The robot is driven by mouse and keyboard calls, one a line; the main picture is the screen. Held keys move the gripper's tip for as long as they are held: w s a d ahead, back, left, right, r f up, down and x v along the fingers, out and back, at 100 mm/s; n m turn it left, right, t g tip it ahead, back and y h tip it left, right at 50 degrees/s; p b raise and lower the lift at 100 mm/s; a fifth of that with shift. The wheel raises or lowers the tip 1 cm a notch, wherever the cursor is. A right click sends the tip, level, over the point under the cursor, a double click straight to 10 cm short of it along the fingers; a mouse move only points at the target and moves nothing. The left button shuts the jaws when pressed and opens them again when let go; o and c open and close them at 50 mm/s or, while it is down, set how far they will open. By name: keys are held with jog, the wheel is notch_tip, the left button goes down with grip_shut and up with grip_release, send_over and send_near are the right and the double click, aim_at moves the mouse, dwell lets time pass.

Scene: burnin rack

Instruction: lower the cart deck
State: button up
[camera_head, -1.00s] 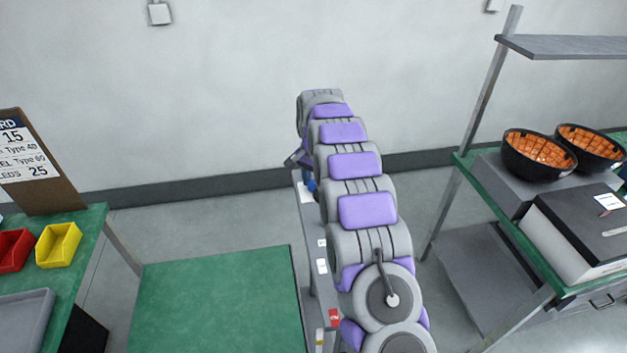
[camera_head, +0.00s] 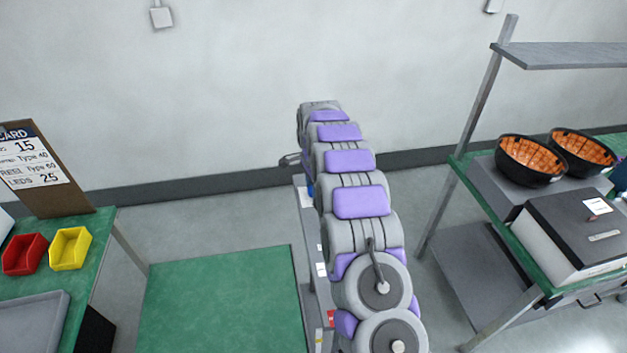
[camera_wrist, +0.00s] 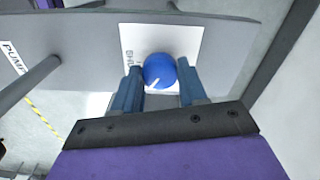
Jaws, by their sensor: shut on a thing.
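The cart deck (camera_head: 220,300) is a flat green surface low in front of me in the head view. A grey upright panel (camera_head: 303,205) with small labels stands along its right side. In the wrist view, a round blue knob (camera_wrist: 166,70) sits in front of a white label plate (camera_wrist: 190,42) on this panel. My gripper (camera_wrist: 158,68) has its two blue fingers on either side of the knob and is shut on it. My arm hides most of the gripper in the head view. A "PUMP" label (camera_wrist: 14,57) and a grey rod (camera_wrist: 30,82) lie to the left.
Left is a green bench with red (camera_head: 24,254) and yellow bins (camera_head: 70,248) and a card board (camera_head: 42,170). Right is a rack (camera_head: 487,130) with orange-lined bowls (camera_head: 530,160) and a black-topped box (camera_head: 575,232). The deck looks empty.

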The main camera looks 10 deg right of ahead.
jog(key=m+p, duration=0.1)
jog(key=m, duration=0.1)
jog(key=m+p, duration=0.3)
jog(key=m, duration=0.1)
jog(key=shift+r, duration=0.25)
jog(key=m+p, duration=0.3)
jog(key=m, duration=0.2)
jog(key=shift+w+f+p, duration=0.1)
jog(key=shift+p, duration=0.2)
jog(key=shift+m, duration=0.4)
jog(key=o, duration=1.1)
jog(key=shift+f, duration=0.15)
jog(key=shift+c, duration=0.2)
notch_tip(320, 180, up, 17)
jog(key=shift+r+p, duration=0.2)
jog(key=shift+p, duration=0.2)
jog(key=shift+a, duration=0.15)
